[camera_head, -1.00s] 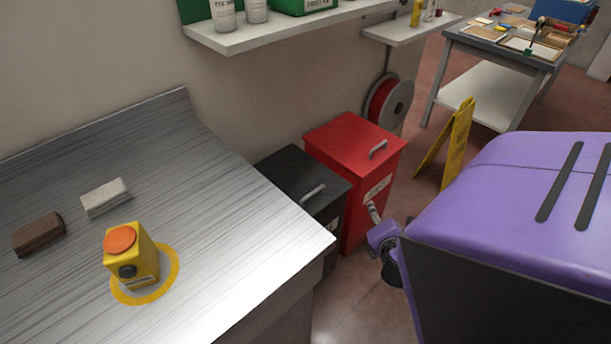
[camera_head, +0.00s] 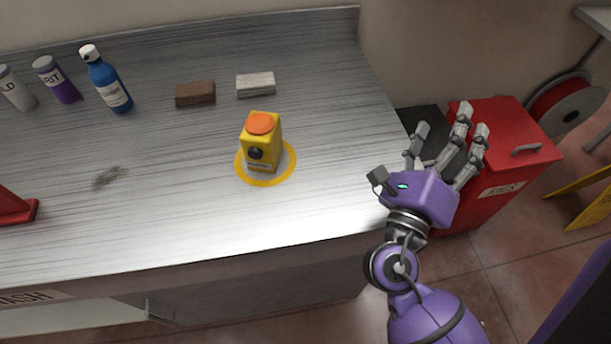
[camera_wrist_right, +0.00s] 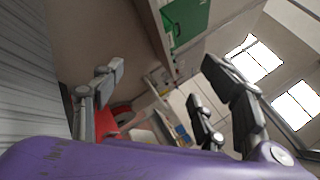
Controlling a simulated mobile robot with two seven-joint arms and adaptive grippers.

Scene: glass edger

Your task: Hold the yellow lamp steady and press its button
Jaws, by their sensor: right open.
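The yellow lamp (camera_head: 260,150) stands upright on the metal bench inside a yellow ring (camera_head: 243,176). Its orange top (camera_head: 262,123) faces up, and a dark round button (camera_head: 256,153) shows on its front face. My right gripper (camera_head: 445,140) is open and empty, to the right of the lamp, by the bench's right edge and apart from the lamp. Its spread fingers also show in the right wrist view (camera_wrist_right: 165,105), with nothing between them. My left gripper is not in view.
A brown block (camera_head: 195,93) and a pale block (camera_head: 256,85) lie behind the lamp. A blue bottle (camera_head: 108,82) and a purple bottle (camera_head: 57,80) stand back left. A red object (camera_head: 14,207) is at the left edge. A red bin (camera_head: 505,150) stands right of the bench (camera_head: 170,220).

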